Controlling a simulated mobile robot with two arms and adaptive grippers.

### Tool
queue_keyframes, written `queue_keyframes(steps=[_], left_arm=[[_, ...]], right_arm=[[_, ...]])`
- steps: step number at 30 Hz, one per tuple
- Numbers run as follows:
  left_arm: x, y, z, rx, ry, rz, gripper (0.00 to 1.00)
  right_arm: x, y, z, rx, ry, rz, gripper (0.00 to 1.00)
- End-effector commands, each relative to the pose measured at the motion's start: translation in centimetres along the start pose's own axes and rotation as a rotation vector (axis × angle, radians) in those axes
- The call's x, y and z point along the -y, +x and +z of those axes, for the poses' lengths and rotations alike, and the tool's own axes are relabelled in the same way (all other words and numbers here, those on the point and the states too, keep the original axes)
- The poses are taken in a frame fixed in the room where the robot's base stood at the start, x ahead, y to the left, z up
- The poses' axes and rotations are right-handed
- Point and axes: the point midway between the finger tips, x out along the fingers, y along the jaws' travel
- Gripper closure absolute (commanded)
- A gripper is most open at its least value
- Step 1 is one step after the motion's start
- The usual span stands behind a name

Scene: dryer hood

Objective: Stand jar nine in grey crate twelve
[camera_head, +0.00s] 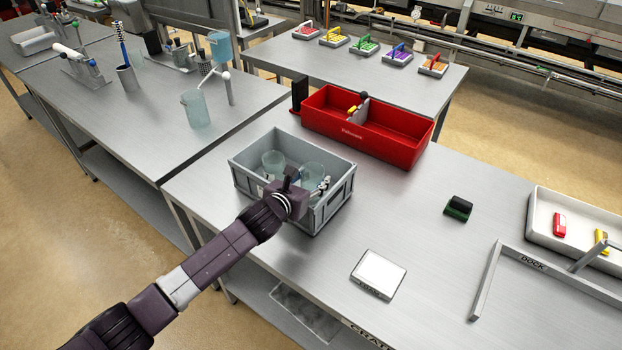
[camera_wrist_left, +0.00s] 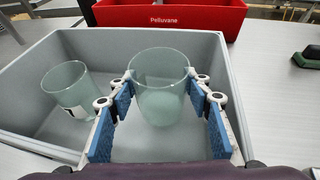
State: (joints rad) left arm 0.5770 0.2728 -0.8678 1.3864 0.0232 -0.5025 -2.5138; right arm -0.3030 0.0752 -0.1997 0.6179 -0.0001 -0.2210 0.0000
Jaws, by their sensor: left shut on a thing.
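The grey crate (camera_head: 331,210) stands on the near table, and its wall also shows in the left wrist view (camera_wrist_left: 205,45). Two clear glass jars are in it. One jar (camera_wrist_left: 70,92) with a white label stands tilted at the left of the crate in the left wrist view. The other jar (camera_wrist_left: 160,85) is between the blue pads of my left gripper (camera_wrist_left: 162,90), which is shut on it. It looks upright inside the crate's walls. I cannot tell whether its base touches the crate floor. My right gripper is not in view.
A red bin (camera_head: 390,140) stands behind the crate. A white scale-like plate (camera_head: 378,273), a small dark green block (camera_head: 458,208) and a white tray (camera_head: 545,212) are to the right. The tabletop between them is clear. A glass beaker (camera_head: 195,108) stands on the left table.

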Motion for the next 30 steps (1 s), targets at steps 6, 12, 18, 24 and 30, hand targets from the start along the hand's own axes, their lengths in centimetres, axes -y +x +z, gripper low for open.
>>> queue_keyframes(steps=[6, 12, 18, 24, 30], left_arm=[[-0.1, 0.2, -1.2, -0.01, -0.002, 0.002, 0.78], [-0.1, 0.2, -1.6, -0.019, -0.005, 0.003, 0.47], [-0.1, 0.2, -1.9, -0.023, -0.006, 0.004, 0.47], [-0.1, -0.4, -0.3, -0.022, -0.009, 0.003, 0.47], [-0.1, -3.2, -0.3, -0.014, -0.001, 0.002, 0.47]], right_arm=[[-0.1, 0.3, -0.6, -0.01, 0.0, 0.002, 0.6], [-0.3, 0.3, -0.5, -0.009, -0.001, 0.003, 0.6], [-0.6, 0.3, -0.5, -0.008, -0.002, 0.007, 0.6], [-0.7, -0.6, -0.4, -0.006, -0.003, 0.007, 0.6], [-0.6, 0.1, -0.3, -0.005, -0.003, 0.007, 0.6]])
